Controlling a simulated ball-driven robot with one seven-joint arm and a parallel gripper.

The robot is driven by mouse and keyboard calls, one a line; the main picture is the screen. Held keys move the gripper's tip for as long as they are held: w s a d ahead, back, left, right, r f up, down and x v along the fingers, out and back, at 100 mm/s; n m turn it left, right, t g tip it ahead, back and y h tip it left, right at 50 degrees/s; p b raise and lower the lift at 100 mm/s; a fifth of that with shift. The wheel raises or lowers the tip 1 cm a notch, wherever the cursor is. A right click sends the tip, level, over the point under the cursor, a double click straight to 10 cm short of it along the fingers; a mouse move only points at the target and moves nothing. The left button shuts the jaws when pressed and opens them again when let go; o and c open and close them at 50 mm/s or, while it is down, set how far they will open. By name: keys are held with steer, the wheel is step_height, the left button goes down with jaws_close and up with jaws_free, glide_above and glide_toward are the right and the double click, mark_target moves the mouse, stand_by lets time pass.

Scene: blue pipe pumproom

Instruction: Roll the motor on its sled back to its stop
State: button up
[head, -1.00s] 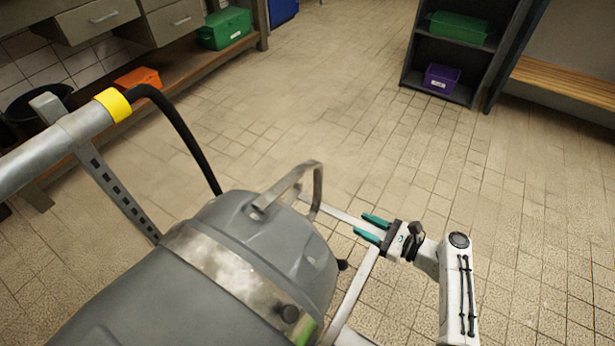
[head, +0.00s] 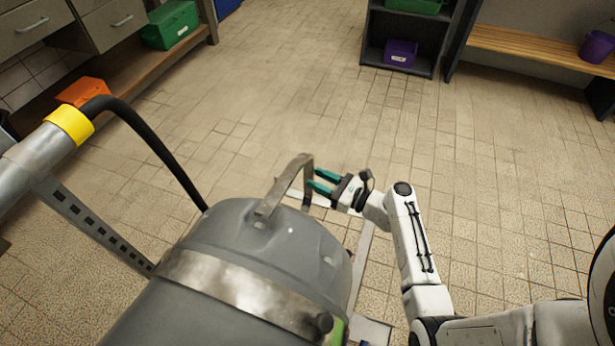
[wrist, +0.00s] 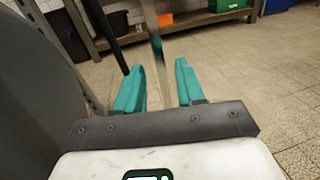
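The motor (head: 240,245) is a large grey drum with a metal band, lying in the lower middle of the head view. A flat metal handle (head: 290,183) arches from its end. Pale rails of the sled (head: 361,262) show beside and behind it. My gripper (head: 318,181), with teal fingers, is open at the handle's right side. In the wrist view the handle's upright bar (wrist: 155,45) stands between the open fingertips (wrist: 160,78), with space on both sides; I cannot tell whether it touches either one. The stop is not distinguishable.
A grey pipe with a yellow collar (head: 69,125) and a black hose (head: 150,140) are left of the motor. A bench with an orange bin (head: 84,91) and a green box (head: 170,25) is at upper left. A shelf with a purple box (head: 400,53) stands behind. The tiled floor between is clear.

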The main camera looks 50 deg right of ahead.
mark_target(309, 175)
steer(key=shift+w+a+b, duration=0.15)
steer(key=shift+w+b, duration=0.05)
steer(key=shift+w, duration=0.75)
steer(key=shift+w+a+b, duration=0.15)
steer(key=shift+w+b, duration=0.05)
steer(key=shift+w, duration=0.7)
steer(key=shift+c, duration=0.3)
jaws_close()
